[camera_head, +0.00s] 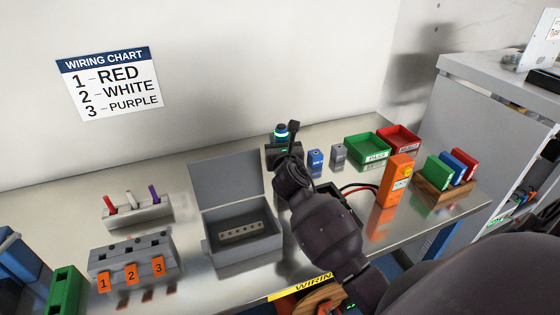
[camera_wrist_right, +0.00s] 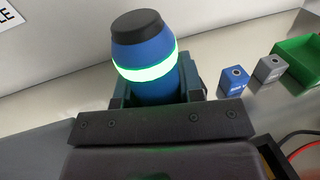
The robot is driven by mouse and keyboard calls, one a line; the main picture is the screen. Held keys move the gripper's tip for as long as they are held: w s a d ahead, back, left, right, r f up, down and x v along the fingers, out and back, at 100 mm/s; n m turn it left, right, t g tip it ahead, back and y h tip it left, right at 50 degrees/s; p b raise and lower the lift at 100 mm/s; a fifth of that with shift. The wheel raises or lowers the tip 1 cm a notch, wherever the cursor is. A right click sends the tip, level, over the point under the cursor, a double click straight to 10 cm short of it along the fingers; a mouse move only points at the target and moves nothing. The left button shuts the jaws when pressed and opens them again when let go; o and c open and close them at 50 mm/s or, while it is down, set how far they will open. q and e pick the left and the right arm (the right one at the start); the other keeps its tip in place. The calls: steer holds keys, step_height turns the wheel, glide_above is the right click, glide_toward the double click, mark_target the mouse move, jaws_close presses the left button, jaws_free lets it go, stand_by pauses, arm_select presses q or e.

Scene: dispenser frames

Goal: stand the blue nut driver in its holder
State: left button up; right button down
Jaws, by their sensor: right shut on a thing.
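The blue nut driver (camera_head: 281,133) has a black cap and a glowing green band. In the right wrist view the nut driver (camera_wrist_right: 143,50) stands up between the fingers, tilted in the picture. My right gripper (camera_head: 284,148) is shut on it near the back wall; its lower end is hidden. A small blue block with a hole in its top, likely the holder (camera_head: 316,157), stands to the right of the gripper, apart from it. The blue holder also shows in the wrist view (camera_wrist_right: 233,81), its hole empty. My left gripper is not in view.
A grey block (camera_head: 338,151) with a hole stands beside the blue one. A green bin (camera_head: 367,147) and a red bin (camera_head: 399,138) are behind. An open grey box (camera_head: 240,245) is left of my arm. An orange meter (camera_head: 396,180) stands to the right.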

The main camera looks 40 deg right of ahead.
step_height(320, 180, down, 5)
steer(key=shift+f+b, duration=0.1)
steer(key=shift+b, duration=0.7)
steer(key=shift+f, duration=0.1)
steer(key=c, duration=0.8)
jaws_free()
steer(key=shift+o, duration=0.2)
